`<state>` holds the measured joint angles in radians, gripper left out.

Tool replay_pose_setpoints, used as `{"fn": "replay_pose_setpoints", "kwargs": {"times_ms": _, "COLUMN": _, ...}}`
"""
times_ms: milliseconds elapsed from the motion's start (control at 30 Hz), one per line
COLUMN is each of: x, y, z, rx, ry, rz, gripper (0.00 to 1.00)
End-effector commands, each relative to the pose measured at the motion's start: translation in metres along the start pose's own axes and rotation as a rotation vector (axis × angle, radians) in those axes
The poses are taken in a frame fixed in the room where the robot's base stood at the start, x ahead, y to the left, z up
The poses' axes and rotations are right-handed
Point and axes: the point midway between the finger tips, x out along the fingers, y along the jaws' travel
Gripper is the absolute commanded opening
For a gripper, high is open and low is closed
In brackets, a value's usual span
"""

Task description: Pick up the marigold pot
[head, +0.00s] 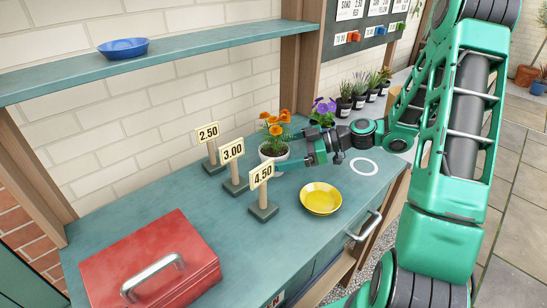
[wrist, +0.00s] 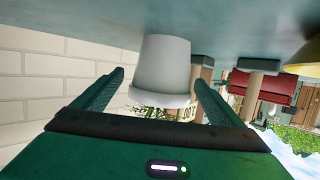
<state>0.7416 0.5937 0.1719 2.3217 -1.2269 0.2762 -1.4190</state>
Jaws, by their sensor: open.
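The marigold pot (head: 273,154) is a small pale pot with orange flowers, standing upright on the teal counter between the price signs and my arm. In the wrist view the picture is upside down, and the pot (wrist: 163,68) fills the middle, base towards the counter. My gripper (head: 283,161) is open, low over the counter at the pot. Its two fingers lie on either side of the pot in the wrist view, with a narrow gap showing on each side. One finger crosses in front of the pot's lower part in the head view.
Price signs 2.50 (head: 208,148), 3.00 (head: 233,166) and 4.50 (head: 263,190) stand left of the pot. A yellow dish (head: 320,199) lies in front. A purple-flowered plant (head: 324,112) is close behind my gripper. A red box (head: 150,267) stands front left. A white ring (head: 363,167) marks bare counter.

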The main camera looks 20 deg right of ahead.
Motion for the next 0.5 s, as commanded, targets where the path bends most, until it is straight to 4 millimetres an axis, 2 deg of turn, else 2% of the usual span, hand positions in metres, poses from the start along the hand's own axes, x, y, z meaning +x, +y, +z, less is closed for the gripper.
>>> {"fn": "replay_pose_setpoints", "kwargs": {"times_ms": 100, "x": 0.019, "y": 0.0, "z": -0.003, "rx": 0.0, "ry": 0.0, "rz": -0.005, "gripper": 0.91}}
{"fn": "replay_pose_setpoints", "kwargs": {"times_ms": 233, "x": 0.034, "y": 0.001, "z": -0.003, "rx": 0.0, "ry": 0.0, "rz": -0.004, "gripper": 0.91}}
{"fn": "replay_pose_setpoints", "kwargs": {"times_ms": 500, "x": 0.042, "y": 0.002, "z": -0.003, "rx": 0.0, "ry": -0.001, "rz": 0.0, "gripper": 0.91}}
